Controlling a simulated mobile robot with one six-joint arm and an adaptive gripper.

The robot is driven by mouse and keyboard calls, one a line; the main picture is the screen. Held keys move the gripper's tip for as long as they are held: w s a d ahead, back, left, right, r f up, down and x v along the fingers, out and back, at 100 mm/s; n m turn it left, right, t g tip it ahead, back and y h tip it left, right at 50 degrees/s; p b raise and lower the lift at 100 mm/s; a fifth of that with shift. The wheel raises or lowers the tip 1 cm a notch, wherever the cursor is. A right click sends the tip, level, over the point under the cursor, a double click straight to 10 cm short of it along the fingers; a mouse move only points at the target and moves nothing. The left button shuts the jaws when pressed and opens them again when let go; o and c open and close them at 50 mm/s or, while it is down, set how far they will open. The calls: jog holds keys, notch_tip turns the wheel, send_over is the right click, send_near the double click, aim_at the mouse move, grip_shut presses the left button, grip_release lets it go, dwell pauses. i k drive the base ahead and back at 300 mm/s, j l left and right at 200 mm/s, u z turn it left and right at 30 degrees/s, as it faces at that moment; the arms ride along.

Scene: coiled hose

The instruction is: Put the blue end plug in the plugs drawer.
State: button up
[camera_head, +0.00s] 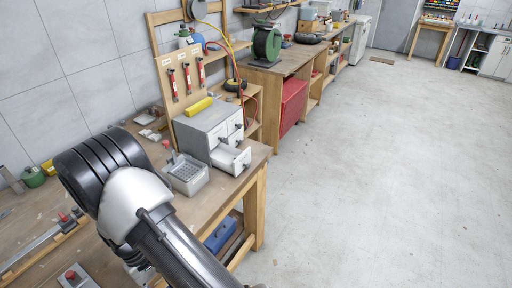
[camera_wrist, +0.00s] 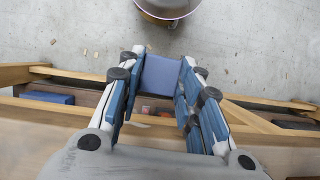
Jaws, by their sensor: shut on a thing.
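In the wrist view my gripper (camera_wrist: 160,88) is shut on the blue end plug (camera_wrist: 161,76), a blue block with a flat, squarish face between the fingers. The fingers hide its sides. The gripper and plug are out of the head view, where only my arm shows. The grey drawer cabinet (camera_head: 207,122) stands on the bench in the head view. Its lower right drawer (camera_head: 232,160) is pulled out; the other drawer fronts look shut. I cannot read any label on the drawers.
A grey perforated tray (camera_head: 187,178) stands just in front of the cabinet on the wooden bench (camera_head: 207,208). A yellow object (camera_head: 198,106) lies on the cabinet. A tool board (camera_head: 180,80) stands behind. A blue box (camera_head: 220,235) sits on the under-shelf. The floor at right is clear.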

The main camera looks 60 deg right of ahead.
aim_at(222, 156)
jog(key=k+l, duration=0.1)
jog(key=l, duration=1.55)
jog(key=k+l+u, duration=0.1)
jog(key=l, duration=0.75)
